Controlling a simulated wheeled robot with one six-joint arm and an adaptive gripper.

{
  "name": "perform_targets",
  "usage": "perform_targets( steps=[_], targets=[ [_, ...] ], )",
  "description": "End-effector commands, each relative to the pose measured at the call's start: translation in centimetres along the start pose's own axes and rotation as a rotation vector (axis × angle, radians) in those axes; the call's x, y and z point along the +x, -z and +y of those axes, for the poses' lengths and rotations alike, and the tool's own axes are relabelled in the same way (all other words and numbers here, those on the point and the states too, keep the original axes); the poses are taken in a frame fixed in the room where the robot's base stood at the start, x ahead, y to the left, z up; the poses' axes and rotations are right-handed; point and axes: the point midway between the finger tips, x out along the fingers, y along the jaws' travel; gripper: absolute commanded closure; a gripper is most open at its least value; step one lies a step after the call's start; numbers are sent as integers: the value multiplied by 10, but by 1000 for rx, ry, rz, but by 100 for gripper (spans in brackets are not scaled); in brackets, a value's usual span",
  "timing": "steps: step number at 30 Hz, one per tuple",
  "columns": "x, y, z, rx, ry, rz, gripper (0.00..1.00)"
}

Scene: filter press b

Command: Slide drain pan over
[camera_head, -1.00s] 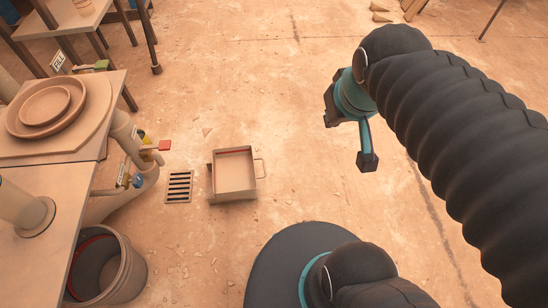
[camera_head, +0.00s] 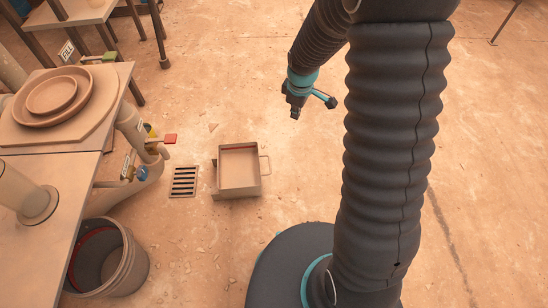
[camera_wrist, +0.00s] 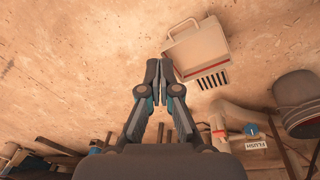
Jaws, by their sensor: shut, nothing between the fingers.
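The drain pan (camera_head: 238,168) is a shallow tan square box with a wire handle (camera_head: 265,164) on its right side. It sits on the floor just right of the dark slotted drain grate (camera_head: 184,181). The pan also shows in the wrist view (camera_wrist: 198,46), with the grate (camera_wrist: 212,80) below it. My gripper (camera_head: 295,112) is in the air above and to the right of the pan in the head view, apart from it. In the wrist view my gripper (camera_wrist: 159,66) has its fingers together, with nothing between them.
A grey bucket (camera_head: 128,262) stands at the lower left beside the bench (camera_head: 55,262). Pipes with a red-handled valve (camera_head: 170,138) and a blue one (camera_head: 142,173) come near the grate. A tag reading FLUSH (camera_wrist: 252,145) shows. Floor right of the pan is clear.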

Motion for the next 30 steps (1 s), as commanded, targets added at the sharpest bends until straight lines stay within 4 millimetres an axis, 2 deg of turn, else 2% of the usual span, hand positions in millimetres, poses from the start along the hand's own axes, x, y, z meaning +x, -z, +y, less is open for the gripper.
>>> perform_targets(
  steps=[1, 6, 12, 16, 26, 30],
  targets=[
    [27, 2, 0, -46, 21, -13, 100],
    [103, 9, -4, -208, 69, -37, 100],
    [180, 8, -16, -370, 117, -53, 100],
    [211, 6, -23, -436, 136, -57, 100],
    [245, 2, -30, -475, 148, -60, 100],
    [269, 0, -33, -474, 148, -60, 100]
  ],
)
